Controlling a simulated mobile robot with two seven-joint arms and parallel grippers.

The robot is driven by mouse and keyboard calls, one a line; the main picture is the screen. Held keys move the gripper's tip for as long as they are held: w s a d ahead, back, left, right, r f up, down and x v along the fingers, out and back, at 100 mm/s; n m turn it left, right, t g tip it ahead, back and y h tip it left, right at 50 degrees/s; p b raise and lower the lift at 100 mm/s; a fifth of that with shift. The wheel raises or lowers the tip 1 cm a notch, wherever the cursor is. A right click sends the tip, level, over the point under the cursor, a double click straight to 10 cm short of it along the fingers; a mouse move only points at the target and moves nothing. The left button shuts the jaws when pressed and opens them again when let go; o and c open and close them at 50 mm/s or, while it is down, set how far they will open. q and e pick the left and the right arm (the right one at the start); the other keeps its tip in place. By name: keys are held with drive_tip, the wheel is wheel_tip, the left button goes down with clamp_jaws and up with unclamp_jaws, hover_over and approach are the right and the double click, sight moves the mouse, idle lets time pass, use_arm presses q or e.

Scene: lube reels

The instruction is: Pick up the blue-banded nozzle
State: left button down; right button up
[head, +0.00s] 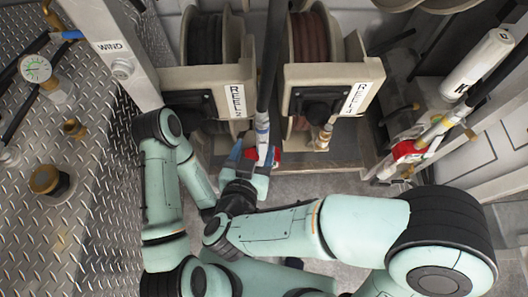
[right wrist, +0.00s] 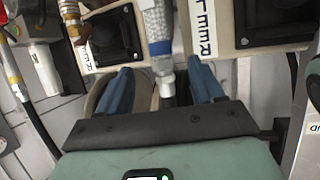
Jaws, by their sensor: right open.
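The blue-banded nozzle (head: 262,130) hangs upright at the end of a black hose in front of the two reels. A gap shows on each side of the nozzle there. The nozzle's lower end is partly hidden behind the gripper's palm. My left arm folds down behind the right one, and its gripper is out of sight.
An orange-banded nozzle (head: 323,137) hangs close to the right, under the right reel (head: 333,80). The left reel (head: 210,75) stands beside it. A red nozzle (head: 408,150) is at far right. A tread-plate panel with a gauge (head: 35,68) bounds the left.

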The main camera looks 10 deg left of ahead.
sight(261, 132)
drive_tip(key=x, duration=0.9)
drive_tip(key=shift+w+f, duration=0.3)
drive_tip(key=shift+w, duration=0.05)
clamp_jaws()
drive_tip(key=shift+r, duration=0.1)
idle(0.9)
